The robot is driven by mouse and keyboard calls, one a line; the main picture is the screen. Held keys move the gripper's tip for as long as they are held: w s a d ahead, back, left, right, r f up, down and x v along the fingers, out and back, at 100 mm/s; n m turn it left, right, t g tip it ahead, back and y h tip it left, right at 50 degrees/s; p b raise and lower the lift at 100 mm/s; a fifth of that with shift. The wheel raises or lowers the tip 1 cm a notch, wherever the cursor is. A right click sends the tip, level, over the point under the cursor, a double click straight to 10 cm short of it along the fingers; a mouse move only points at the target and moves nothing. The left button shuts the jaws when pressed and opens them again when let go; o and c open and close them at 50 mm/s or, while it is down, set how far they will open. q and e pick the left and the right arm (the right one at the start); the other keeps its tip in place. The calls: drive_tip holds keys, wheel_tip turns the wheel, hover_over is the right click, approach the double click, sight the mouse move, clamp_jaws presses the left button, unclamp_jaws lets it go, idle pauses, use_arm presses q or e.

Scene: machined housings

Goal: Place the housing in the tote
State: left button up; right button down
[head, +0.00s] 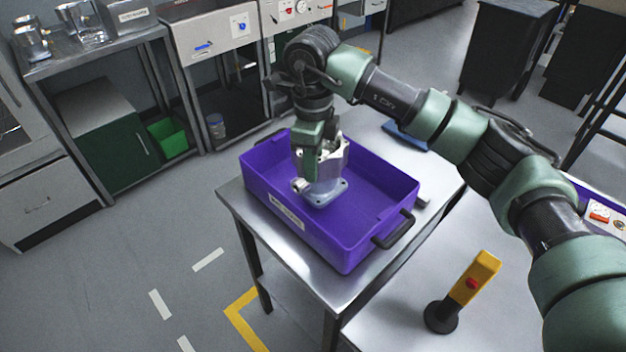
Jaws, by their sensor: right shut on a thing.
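The housing (325,188) is a grey metal part with a flat, square flange at its base. My right gripper (318,150) points down from above and is shut on the upper part of the housing. The gripper hides part of the housing's top. I cannot tell whether the flange touches the tote's floor. The tote stands on a metal table (300,268) and has a black handle (394,230) at its right end. My left gripper is not in view.
A yellow post with a red button (472,283) stands on a black base at the front right. A blue item (405,137) lies behind the tote. Workbenches with metal parts and a green bin (168,138) stand at the back left. Floor is clear at left.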

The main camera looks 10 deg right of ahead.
sight(313, 198)
drive_tip(key=shift+f, duration=0.55)
wheel_tip(313, 198, down, 3)
drive_tip(key=shift+f+p, duration=0.2)
drive_tip(key=shift+p, duration=0.3)
drive_tip(key=shift+w+f, duration=0.1)
drive_tip(key=shift+f, duration=0.4)
drive_tip(key=shift+f, duration=0.1)
drive_tip(key=c, duration=1.3)
unclamp_jaws()
drive_tip(key=shift+c, duration=0.2)
